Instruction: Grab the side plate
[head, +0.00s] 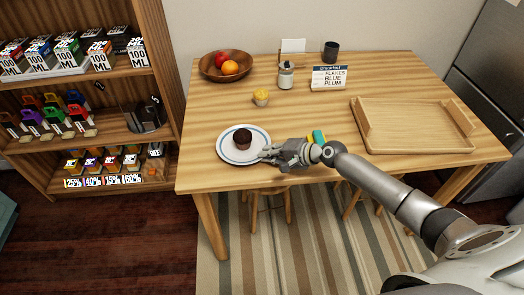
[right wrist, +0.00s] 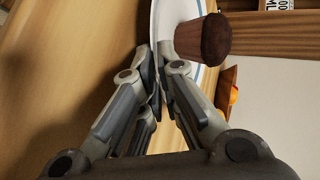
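The side plate (head: 230,154) is white with a blue ring and lies near the table's front left. A chocolate muffin (head: 242,139) sits on it. My right gripper (head: 268,153) is at the plate's right rim. In the right wrist view, the gripper's fingers (right wrist: 160,70) are close together with the rim of the plate (right wrist: 170,20) between them. The muffin (right wrist: 205,40) stands just beyond the fingers there. The exact finger contact is partly hidden. My left gripper is not in view.
A wooden tray (head: 418,146) lies at the right. A fruit bowl (head: 208,73), yellow cupcake (head: 261,98), glass jar (head: 286,77), sign (head: 329,78) and dark mug (head: 331,52) stand behind. A yellow and teal item (head: 317,136) lies beside my right wrist. Shelves (head: 120,70) stand left.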

